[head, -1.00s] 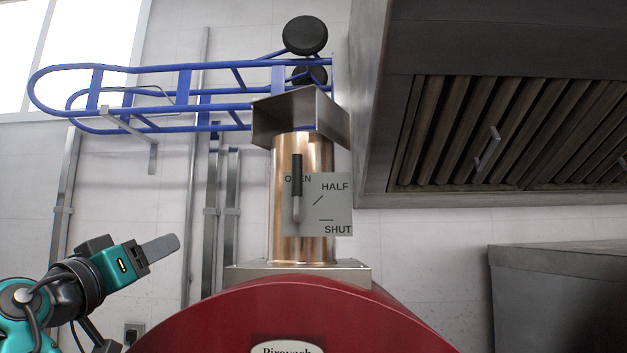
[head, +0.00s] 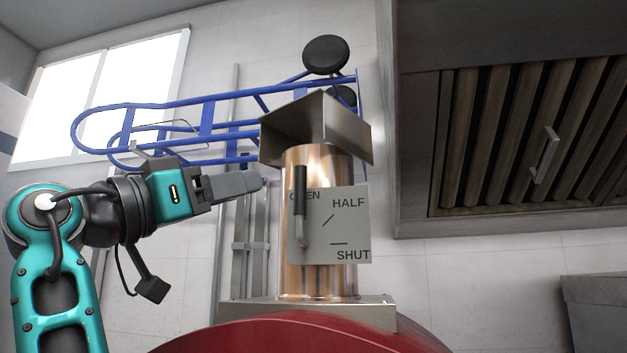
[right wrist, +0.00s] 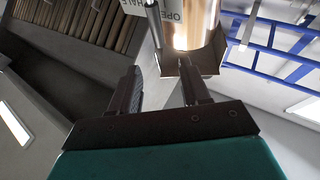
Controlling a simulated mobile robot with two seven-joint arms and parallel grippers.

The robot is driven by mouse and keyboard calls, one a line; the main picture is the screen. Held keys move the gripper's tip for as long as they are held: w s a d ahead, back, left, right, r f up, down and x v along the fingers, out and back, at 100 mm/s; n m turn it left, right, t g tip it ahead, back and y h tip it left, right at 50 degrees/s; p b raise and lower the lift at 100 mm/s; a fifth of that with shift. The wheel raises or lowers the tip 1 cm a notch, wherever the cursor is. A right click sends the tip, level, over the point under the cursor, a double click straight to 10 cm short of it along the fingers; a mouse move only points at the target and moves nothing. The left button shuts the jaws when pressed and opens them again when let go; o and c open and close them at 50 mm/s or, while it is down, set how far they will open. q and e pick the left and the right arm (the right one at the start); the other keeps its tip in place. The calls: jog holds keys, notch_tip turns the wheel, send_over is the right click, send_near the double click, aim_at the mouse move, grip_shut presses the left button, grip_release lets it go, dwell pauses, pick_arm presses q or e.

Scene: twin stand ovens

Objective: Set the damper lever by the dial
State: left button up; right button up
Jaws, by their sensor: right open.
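The damper lever (head: 300,205) has a dark grip and a pale lower end. It stands upright on the copper flue (head: 319,165), its grip over the word OPEN. A grey plate (head: 350,228) behind it reads OPEN, HALF and SHUT, with short marks. My right gripper (head: 262,183) is left of the lever at about grip height, apart from it in the picture. In the right wrist view its two fingers (right wrist: 160,88) are spread and empty; the lever (right wrist: 155,22) shows upside down beyond them. No separate dial is in view. My left gripper is not in view.
A steel cowl (head: 318,128) tops the flue above the red oven dome (head: 310,335). A blue rack (head: 205,122) is on the wall behind. A large hood (head: 500,150) fills the upper right. The wall area right of the plate is clear.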

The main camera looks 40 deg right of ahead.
aim_at(295, 173)
jog(key=x, duration=1.3)
jog(key=shift+s+a+r+p, duration=0.1)
jog(key=shift+r+p, duration=0.05)
jog(key=shift+p, duration=0.2)
jog(key=shift+c, duration=0.3)
grip_shut()
